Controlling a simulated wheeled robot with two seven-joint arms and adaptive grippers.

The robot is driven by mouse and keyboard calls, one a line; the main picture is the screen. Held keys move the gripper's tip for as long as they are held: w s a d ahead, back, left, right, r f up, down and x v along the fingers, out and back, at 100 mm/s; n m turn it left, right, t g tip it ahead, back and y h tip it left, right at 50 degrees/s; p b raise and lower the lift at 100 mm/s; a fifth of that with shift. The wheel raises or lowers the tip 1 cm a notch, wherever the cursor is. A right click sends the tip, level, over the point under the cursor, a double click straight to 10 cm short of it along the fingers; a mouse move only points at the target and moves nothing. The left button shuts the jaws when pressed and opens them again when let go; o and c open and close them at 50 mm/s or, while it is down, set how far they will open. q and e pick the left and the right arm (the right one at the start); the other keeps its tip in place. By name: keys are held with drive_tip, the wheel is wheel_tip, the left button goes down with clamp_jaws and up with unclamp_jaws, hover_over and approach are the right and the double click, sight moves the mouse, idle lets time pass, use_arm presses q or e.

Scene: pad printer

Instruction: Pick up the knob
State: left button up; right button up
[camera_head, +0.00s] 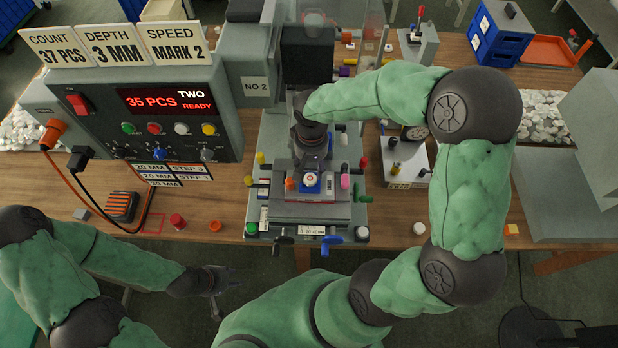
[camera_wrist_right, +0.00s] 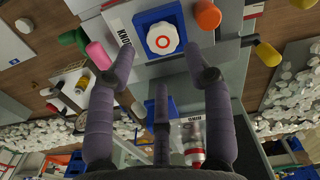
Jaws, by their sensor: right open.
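The knob (camera_head: 310,180) is a white round piece with a red ring on top. It sits in a blue square holder (camera_head: 312,189) on the pad printer's table (camera_head: 325,212). In the right wrist view the white scalloped knob (camera_wrist_right: 162,38) shows on its blue holder (camera_wrist_right: 171,14), just beyond my fingertips. My right gripper (camera_head: 312,162) is above and behind the knob in the head view. In the wrist view my right gripper (camera_wrist_right: 158,56) is open and empty, its fingers spread and apart from the knob. My left gripper (camera_head: 226,287) is open and empty in front of the bench.
An orange cap (camera_head: 290,184) and a pink piece (camera_head: 345,181) stand close beside the knob. The control box (camera_head: 150,115), showing "35 PCS READY", is at the left. A grey box with a dial (camera_head: 405,163) stands right of the printer. Handwheels line the printer's front edge.

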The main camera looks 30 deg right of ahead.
sight(310, 178)
drive_tip(key=shift+w+f+b, duration=0.15)
drive_tip(key=shift+f+b, duration=0.25)
drive_tip(key=shift+f, duration=2.75)
drive_tip(key=c, duration=0.6)
